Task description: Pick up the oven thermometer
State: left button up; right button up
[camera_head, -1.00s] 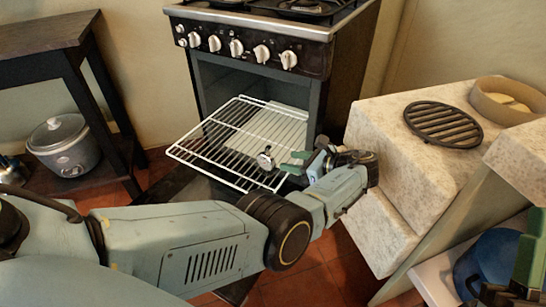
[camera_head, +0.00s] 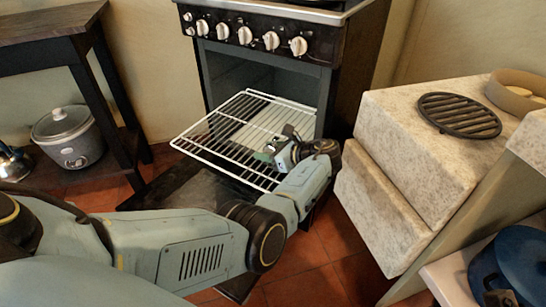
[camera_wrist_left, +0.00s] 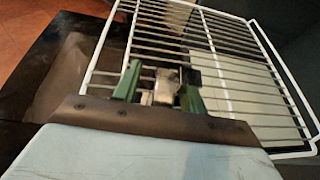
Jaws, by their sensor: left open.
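The oven thermometer (camera_wrist_left: 167,86) shows in the left wrist view as a small grey metallic piece on the oven rack (camera_wrist_left: 215,45), between my gripper's green fingers. In the head view my arm and gripper hide it. My left gripper (camera_head: 266,153) is open, low over the front right part of the rack. In the left wrist view its fingers (camera_wrist_left: 160,90) stand on either side of the thermometer. I cannot tell whether they touch it. A dark piece at the bottom right edge of the head view seems to be my right gripper (camera_head: 500,298), mostly cut off.
The rack juts from the open oven (camera_head: 270,60) above its lowered dark door. A stone counter (camera_head: 400,120) with a round black grate (camera_head: 460,115) stands close on the right. A blue pot (camera_head: 515,262) is at lower right. A grey cooker (camera_head: 68,137) sits on the left shelf.

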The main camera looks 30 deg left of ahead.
pick_arm(q)
grip_shut()
dwell(0.3)
jog(key=shift+r, duration=0.1)
